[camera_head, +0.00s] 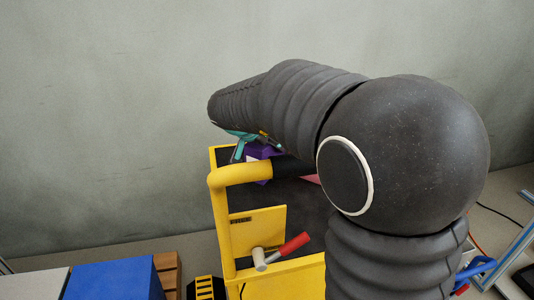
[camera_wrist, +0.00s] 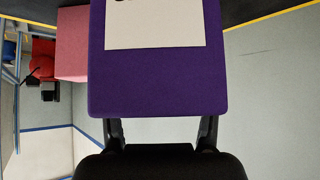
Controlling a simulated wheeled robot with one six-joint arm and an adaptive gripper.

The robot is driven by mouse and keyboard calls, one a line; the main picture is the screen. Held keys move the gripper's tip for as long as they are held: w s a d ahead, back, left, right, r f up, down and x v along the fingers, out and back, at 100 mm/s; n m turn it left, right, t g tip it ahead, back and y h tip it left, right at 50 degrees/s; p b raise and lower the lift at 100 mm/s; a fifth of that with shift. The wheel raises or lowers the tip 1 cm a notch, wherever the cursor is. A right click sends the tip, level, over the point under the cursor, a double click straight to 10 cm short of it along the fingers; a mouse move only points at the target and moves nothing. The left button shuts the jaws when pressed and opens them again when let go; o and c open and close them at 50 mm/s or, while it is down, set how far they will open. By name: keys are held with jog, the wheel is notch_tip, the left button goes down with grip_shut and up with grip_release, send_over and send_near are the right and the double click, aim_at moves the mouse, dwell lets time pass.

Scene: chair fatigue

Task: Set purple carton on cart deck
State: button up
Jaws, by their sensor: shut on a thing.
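The purple carton (camera_wrist: 158,78), with a cream label, fills the middle of the wrist view. My gripper (camera_wrist: 161,128) has a finger at each side of its near end and is shut on it. In the head view the carton (camera_head: 263,152) shows only as a small purple patch below my forearm, over the far left part of the yellow cart (camera_head: 220,200). The dark cart deck (camera_wrist: 248,10) with its yellow edge shows behind the carton. Whether the carton touches the deck is hidden. My gripper (camera_head: 241,147) is mostly covered by my arm.
A pink box (camera_wrist: 72,45) stands on the deck left of the carton in the wrist view; a sliver of it shows in the head view (camera_head: 311,179). A yellow handle rail (camera_head: 240,174) rises at the cart's near end. A blue box (camera_head: 115,279) is at the lower left.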

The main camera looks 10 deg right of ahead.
jog(key=shift+f, duration=1.8)
jog(key=shift+f, duration=0.15)
jog(key=o, duration=1.4)
jog(key=shift+o, duration=0.2)
jog(key=v, duration=1.2)
